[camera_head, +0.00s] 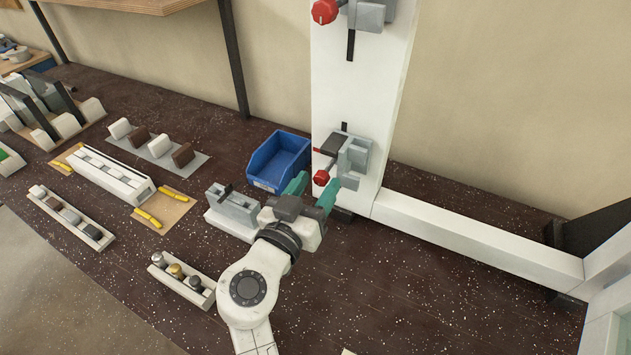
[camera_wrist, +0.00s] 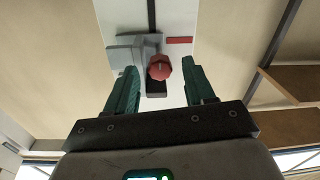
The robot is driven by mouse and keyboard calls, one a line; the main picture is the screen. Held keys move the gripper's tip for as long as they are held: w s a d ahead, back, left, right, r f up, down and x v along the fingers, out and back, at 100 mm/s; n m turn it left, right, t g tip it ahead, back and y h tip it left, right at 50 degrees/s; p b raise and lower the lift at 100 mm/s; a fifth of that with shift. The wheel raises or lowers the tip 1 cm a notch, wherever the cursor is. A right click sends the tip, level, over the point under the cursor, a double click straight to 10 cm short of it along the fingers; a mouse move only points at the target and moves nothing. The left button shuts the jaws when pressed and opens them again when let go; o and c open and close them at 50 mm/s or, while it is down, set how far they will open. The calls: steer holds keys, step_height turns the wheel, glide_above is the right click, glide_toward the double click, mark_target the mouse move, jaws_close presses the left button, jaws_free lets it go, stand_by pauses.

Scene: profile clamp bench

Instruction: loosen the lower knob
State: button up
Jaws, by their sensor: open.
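The lower knob (camera_head: 321,177) is red and sits on a grey clamp (camera_head: 353,156) on the white upright profile (camera_head: 352,95). In the wrist view the red knob (camera_wrist: 159,67) lies between my two green fingers, seen beyond their tips. My gripper (camera_head: 315,184) is open, with one green finger on each side of the knob's line. I cannot tell whether either finger touches the knob. An upper red knob (camera_head: 325,11) is on another clamp higher on the same profile.
A blue bin (camera_head: 279,160) stands on the dark bench left of the profile. A grey fixture (camera_head: 233,208) is close to my gripper's left. A white horizontal beam (camera_head: 478,240) runs right from the profile. The bench front right is clear.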

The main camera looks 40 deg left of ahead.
steer(key=shift+w+a, duration=0.1)
steer(key=shift+w, duration=0.1)
jaws_close()
stand_by(0.5)
